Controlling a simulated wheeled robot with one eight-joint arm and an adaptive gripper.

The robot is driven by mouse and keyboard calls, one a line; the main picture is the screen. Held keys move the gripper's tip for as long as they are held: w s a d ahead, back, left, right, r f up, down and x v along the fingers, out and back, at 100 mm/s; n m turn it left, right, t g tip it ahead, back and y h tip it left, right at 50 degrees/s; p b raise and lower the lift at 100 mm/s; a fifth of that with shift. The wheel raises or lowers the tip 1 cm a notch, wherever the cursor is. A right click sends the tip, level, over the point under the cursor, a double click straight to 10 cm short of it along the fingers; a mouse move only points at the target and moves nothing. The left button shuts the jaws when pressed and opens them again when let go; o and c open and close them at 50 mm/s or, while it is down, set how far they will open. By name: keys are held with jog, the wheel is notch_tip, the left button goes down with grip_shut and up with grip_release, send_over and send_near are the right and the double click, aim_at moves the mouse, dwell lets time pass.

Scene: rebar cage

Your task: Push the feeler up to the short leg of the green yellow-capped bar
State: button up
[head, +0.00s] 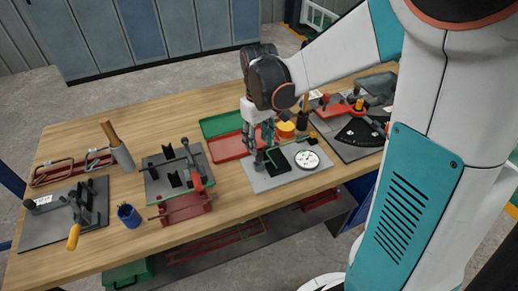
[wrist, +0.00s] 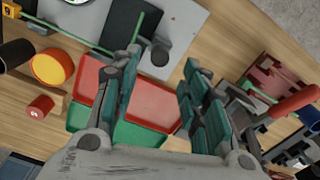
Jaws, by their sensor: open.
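The green bar (head: 292,143) lies over the grey gauge plate (head: 288,183) and ends in a yellow cap (head: 313,135). In the wrist view, the bar (wrist: 63,38) runs from the yellow cap (wrist: 9,10) at top left, and its short leg (wrist: 141,25) shows over a black block. A dark round post (wrist: 159,53), possibly the feeler, stands near the short leg, with a gap between them in the picture. My gripper (head: 259,146) is open above the left of the plate. In the wrist view, my open fingertips (wrist: 158,65) appear either side of the post's near side; contact is unclear.
A round white dial (head: 307,159) lies on the plate's right. Red (head: 230,147) and green (head: 220,123) trays sit behind. An orange-topped tub (head: 286,129) is near. A vise fixture (head: 180,172) stands left; bare wood separates it from the plate.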

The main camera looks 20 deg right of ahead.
aim_at(259, 155)
notch_tip(259, 155, up, 6)
jog(key=shift+r, duration=0.25)
dwell(0.4)
jog(key=s+a+r+m+t, duration=0.1)
jog(key=s+r+t, duration=0.1)
jog(key=s, duration=0.5)
jog(key=s+a+r+m+t, duration=0.1)
jog(key=s+r+m+t, duration=0.1)
jog(key=s+t, duration=0.3)
jog(key=s, duration=0.3)
jog(key=shift+a+r, duration=0.15)
jog(key=shift+a, duration=0.15)
jog(key=shift+s, duration=0.1)
dwell(0.6)
